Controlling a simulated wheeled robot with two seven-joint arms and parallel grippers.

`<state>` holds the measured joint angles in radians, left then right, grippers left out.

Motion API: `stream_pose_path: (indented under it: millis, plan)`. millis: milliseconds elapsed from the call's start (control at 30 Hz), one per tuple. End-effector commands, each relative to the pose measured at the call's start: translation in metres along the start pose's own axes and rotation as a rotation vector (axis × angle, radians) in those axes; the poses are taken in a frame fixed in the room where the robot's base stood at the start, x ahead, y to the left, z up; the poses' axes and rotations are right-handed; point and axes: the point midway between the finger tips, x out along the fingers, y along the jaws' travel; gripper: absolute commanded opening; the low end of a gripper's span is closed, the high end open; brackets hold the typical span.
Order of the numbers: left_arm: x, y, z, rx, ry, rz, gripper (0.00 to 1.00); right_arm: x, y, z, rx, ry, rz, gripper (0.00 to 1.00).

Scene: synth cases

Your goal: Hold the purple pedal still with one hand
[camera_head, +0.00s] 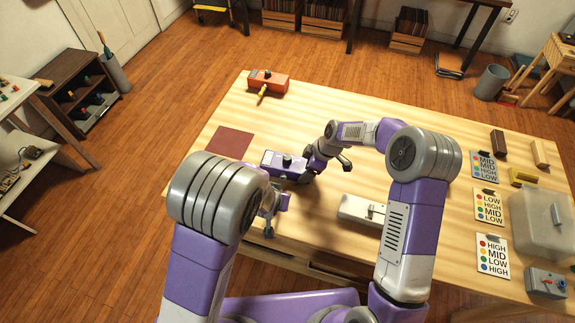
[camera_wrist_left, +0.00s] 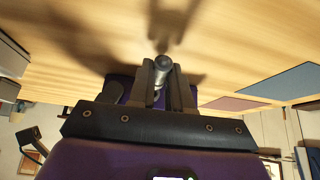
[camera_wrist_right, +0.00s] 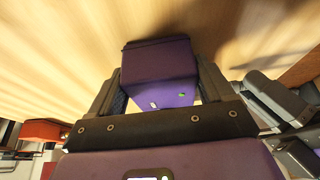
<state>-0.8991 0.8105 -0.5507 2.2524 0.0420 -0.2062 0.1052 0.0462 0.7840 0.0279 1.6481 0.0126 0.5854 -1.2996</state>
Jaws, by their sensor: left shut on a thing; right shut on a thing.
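The purple pedal (camera_head: 270,160), a small box with a black knob on top, sits on the table in front of me. My right gripper (camera_head: 304,173) is at its right end. In the right wrist view the pedal (camera_wrist_right: 160,62) lies between the two fingers, which are shut on its sides; a small green mark shows on it. My left gripper (camera_wrist_left: 164,84) is just nearer than the pedal in the head view. In the left wrist view it is shut on a grey round-ended cylinder (camera_wrist_left: 162,64), with purple behind it. Whether that cylinder joins the pedal is unclear.
An orange pedal (camera_head: 268,81) with a yellow plug (camera_head: 262,92) stands at the far left. A dark red mat (camera_head: 229,142) lies left. A pale device (camera_head: 360,211) lies right of centre. Cards, a lidded bin (camera_head: 541,222) and a grey switch box (camera_head: 545,283) are at the right.

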Motion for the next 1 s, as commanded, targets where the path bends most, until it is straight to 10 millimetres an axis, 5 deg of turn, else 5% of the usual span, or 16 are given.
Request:
stream_pose_path:
  millis: [267,500,667,767,1000]
  plan:
    - [-0.002,0.004,-0.006,0.006,-0.005,0.005,0.00,0.000,0.000,0.001,0.000,-0.001,-0.001,0.39]
    - [-0.020,0.018,-0.043,0.042,-0.073,0.028,0.00,0.000,0.000,0.001,0.000,-0.001,-0.001,0.39]
    - [-0.034,0.009,-0.069,0.033,-0.138,0.022,0.00,0.000,0.000,0.001,0.000,-0.001,-0.001,0.39]
    - [-0.038,-0.009,-0.082,-0.009,-0.182,0.003,0.00,0.000,0.000,0.001,0.000,-0.001,-0.001,0.39]
    - [-0.029,-0.099,-0.093,-0.251,-0.314,-0.094,0.00,0.000,0.000,0.001,0.001,-0.001,-0.001,0.39]
